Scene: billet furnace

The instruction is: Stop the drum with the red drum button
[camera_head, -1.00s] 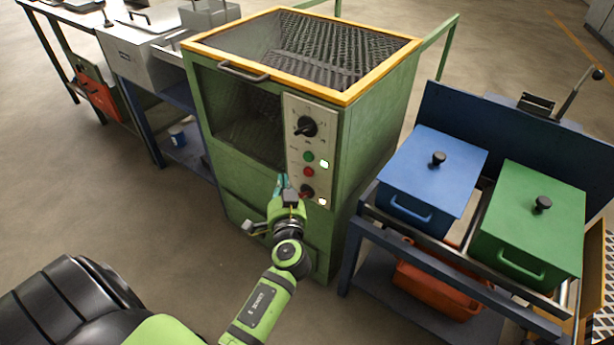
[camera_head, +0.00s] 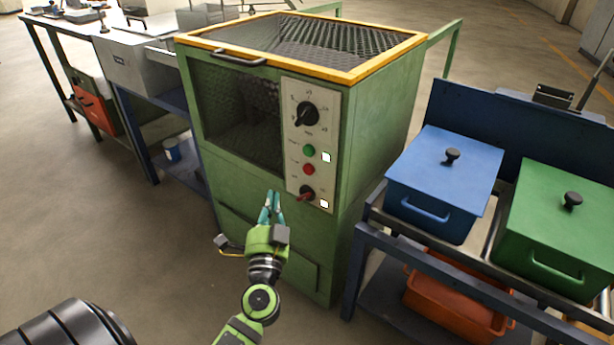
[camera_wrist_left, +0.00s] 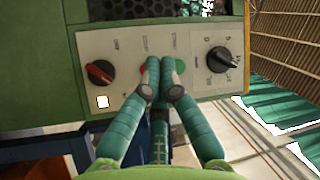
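The red drum button (camera_head: 308,169) is a small round button on the pale control panel (camera_head: 296,130) of the green drum cabinet (camera_head: 240,180). A green button (camera_head: 309,151) sits just above it. In the left wrist view the red button (camera_wrist_left: 143,67) shows partly behind the fingers, with the green button (camera_wrist_left: 180,66) to the right. My left gripper (camera_head: 272,196) has teal fingers brought together with nothing seen between them. In the head view its tips appear left of and below the red button; contact is not visible. My right gripper is out of view.
A black knob (camera_head: 305,114) is above the buttons and a red-handled switch (camera_head: 306,194) below. White lamps sit at the panel's right. A rack with a blue box (camera_head: 440,185) and a green box (camera_head: 560,220) stands right. Open floor lies left.

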